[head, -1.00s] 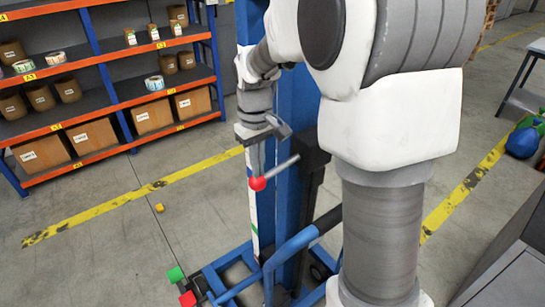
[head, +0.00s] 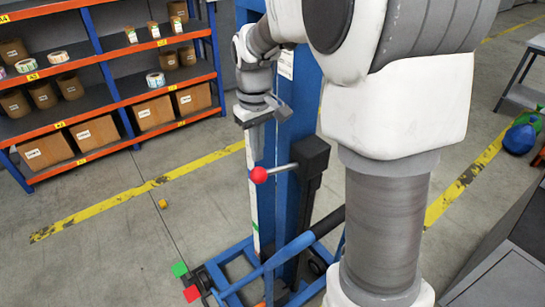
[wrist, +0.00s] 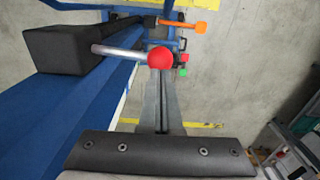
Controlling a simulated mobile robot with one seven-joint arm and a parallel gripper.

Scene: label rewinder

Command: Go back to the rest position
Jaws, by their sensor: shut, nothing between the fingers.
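My gripper (head: 262,120) hangs beside the blue column of the rewinder, above the lever with the red ball knob (head: 259,175). In the wrist view my gripper (wrist: 161,90) has its two long grey fingers together, with nothing between them. The red knob (wrist: 160,58) shows just past the fingertips on its metal rod. In the head view a gap separates the gripper body from the knob; whether the fingertips touch it I cannot tell. My arm is still stretched out toward the column.
The blue column (head: 293,135) and its black lever box (head: 311,155) stand close to the gripper. An orange knob (wrist: 200,29) shows in the wrist view. A shelf (head: 108,58) with boxes and rolls is at left. Open floor (head: 95,255) lies at front left.

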